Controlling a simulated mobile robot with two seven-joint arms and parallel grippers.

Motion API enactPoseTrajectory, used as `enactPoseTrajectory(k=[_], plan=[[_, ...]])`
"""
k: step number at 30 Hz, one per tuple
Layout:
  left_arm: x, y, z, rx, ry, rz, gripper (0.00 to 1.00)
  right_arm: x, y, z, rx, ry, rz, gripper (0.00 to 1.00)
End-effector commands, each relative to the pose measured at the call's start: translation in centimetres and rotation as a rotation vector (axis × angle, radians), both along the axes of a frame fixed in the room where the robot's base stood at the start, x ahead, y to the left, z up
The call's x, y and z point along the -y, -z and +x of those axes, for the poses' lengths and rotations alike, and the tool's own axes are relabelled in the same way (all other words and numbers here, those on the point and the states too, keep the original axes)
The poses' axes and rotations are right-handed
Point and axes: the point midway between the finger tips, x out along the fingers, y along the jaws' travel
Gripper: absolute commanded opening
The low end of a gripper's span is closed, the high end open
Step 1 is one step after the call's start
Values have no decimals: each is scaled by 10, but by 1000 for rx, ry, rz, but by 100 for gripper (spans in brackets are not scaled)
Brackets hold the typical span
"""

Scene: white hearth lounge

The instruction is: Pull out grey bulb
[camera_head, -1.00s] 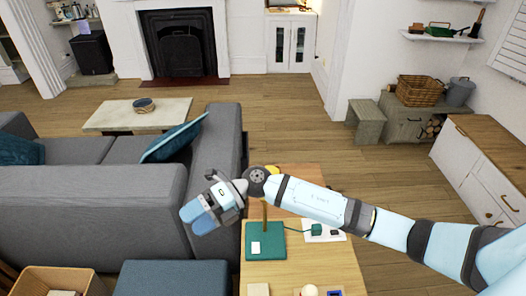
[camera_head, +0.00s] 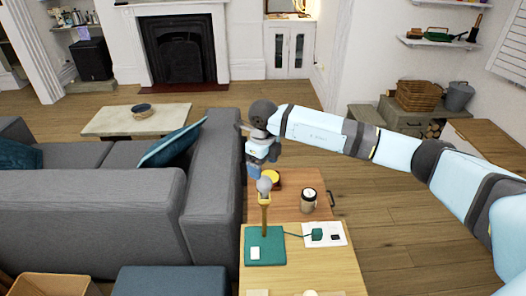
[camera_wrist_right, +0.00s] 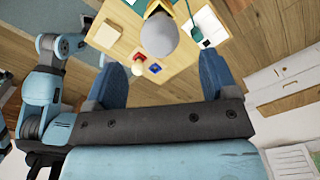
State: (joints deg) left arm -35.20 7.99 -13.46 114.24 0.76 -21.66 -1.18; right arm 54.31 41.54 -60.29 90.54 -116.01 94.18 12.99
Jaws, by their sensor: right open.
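The grey bulb (camera_head: 264,185) sits upright on top of a yellow stand (camera_head: 265,213) that rises from a dark green base (camera_head: 265,252) on the wooden table. My right gripper (camera_head: 258,166) is open, just above and behind the bulb in the head view, fingers pointing down. In the right wrist view the bulb (camera_wrist_right: 158,35) shows ahead of the open fingers (camera_wrist_right: 161,78), roughly midway between them and apart from them. Nothing is held. My left gripper is not seen in the head view.
A cup with a dark lid (camera_head: 309,200) stands right of the lamp. A white board (camera_head: 324,234) with a green plug lies beside the base. The grey sofa (camera_head: 90,220) borders the table's left. A pale bulb (camera_wrist_right: 138,66) with a red base lies on the table.

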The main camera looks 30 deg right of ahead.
Motion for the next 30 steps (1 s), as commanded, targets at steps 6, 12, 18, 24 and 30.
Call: enactPoseTrajectory(k=[6, 12, 18, 24, 30], plan=[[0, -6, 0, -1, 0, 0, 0, -1, 43, -1, -3, -1, 2, 79], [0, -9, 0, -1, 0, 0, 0, -1, 71, 0, -1, 0, 2, 79], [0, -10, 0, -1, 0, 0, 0, -1, 83, 0, 1, -2, 3, 79], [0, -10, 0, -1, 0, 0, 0, -1, 84, 0, 1, -2, 3, 79], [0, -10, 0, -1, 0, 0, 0, -1, 84, 0, 1, -1, 3, 50]])
